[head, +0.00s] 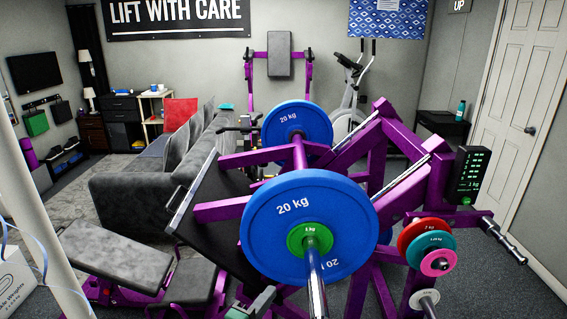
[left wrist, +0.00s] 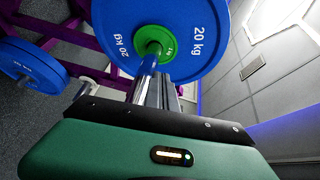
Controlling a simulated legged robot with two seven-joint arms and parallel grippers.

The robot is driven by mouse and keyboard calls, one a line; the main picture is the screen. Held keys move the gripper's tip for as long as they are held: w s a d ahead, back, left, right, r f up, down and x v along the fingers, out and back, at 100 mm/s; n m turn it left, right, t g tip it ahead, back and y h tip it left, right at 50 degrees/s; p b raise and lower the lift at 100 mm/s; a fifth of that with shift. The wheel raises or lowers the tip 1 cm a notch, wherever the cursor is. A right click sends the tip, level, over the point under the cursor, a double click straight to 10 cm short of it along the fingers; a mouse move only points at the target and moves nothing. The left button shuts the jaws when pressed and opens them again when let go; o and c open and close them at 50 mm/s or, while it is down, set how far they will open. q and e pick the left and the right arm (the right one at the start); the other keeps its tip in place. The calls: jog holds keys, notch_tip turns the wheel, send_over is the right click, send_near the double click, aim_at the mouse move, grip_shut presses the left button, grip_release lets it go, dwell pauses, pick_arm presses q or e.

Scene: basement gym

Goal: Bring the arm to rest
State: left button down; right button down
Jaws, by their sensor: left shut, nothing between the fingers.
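My left gripper (head: 258,300) shows only in part at the bottom edge of the head view, below the leg press machine's blue 20 kg plate (head: 265,225). In the left wrist view its green and black housing fills the bottom, and its shut fingers (left wrist: 155,92) point toward the plate's metal sleeve. Nothing is held between them. A small green plate (left wrist: 156,48) sits on the sleeve against the blue plate. I cannot tell the exact gap between fingers and sleeve. My right gripper is in neither view.
The purple machine frame (head: 385,140) and a second blue plate (head: 297,127) stand ahead. A padded bench (head: 115,262) is at lower left. Small coloured plates (head: 438,262) hang at right. A grey sofa (head: 130,195) stands behind, and a white door (head: 515,110) is at right.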

pick_arm(q)
jog(key=s+a+f+n+g+y, duration=0.2)
jog(key=a+f+n+g+y, duration=0.15)
jog(key=a+n, duration=0.3)
jog(key=s+a+f+n+g+y, duration=0.25)
jog(key=a+f+n+y, duration=0.2)
jog(key=n, duration=0.25)
jog(key=s+a+f+n+g, duration=0.1)
jog(key=s+a+n+g, duration=0.1)
jog(key=s, duration=0.6)
jog(key=s+a+f+n+g, duration=0.2)
jog(key=s+n+g, duration=0.2)
jog(key=s+n, duration=0.3)
jog(key=shift+s+g+p, duration=0.3)
jog(key=shift+s+g, duration=0.1)
jog(key=shift+f, duration=0.1)
jog(key=shift+a, duration=0.1)
